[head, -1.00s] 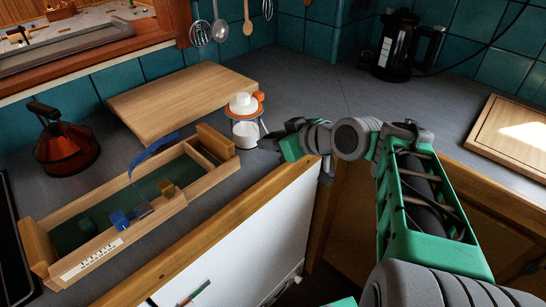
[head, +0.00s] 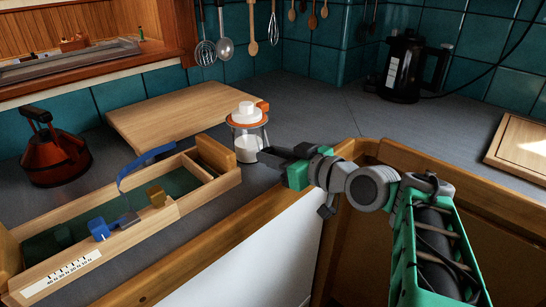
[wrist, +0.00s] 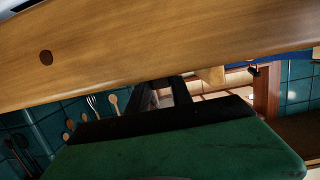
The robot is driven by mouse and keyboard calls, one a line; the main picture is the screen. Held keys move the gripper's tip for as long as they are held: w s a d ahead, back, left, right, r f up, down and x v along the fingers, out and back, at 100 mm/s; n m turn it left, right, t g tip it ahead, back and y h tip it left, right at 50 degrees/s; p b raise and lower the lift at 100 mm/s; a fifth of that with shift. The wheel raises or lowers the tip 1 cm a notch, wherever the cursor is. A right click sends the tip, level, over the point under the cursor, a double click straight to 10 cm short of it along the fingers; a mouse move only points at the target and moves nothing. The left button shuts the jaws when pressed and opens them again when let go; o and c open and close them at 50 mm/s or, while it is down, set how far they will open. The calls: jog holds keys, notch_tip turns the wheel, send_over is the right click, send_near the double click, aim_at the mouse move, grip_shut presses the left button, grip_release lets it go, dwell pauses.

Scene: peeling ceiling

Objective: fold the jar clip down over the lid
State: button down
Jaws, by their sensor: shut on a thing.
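The jar (head: 249,148) is clear glass with white contents and stands on the counter. Its white lid (head: 247,114) sits on top, with an orange ring around the rim. An orange tab (head: 263,106) stands up at the lid's right side. My gripper (head: 263,155) is low at the jar's right side, its dark fingers shut. They seem to be on the jar clip, whose lower part is too small and hidden to make out. In the wrist view, the dark fingers (wrist: 160,98) show beyond the green gripper body, and the jar cannot be made out.
A cutting board (head: 180,112) lies behind the jar. A long wooden box (head: 130,225) with a blue strap stands left of it. A red kettle (head: 55,158) is far left and a black kettle (head: 402,70) back right. Grey counter (head: 320,110) is clear behind my gripper.

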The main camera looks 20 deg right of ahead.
jog(key=c, duration=1.1)
grip_release()
jog(key=p+v, duration=0.2)
jog(key=v, duration=0.5)
jog(key=shift+d+r, duration=0.15)
jog(key=shift+r, duration=0.05)
jog(key=shift+s+d+p, duration=0.1)
jog(key=shift+s+p, duration=0.2)
jog(key=shift+s+f, duration=0.1)
jog(key=shift+f, duration=0.05)
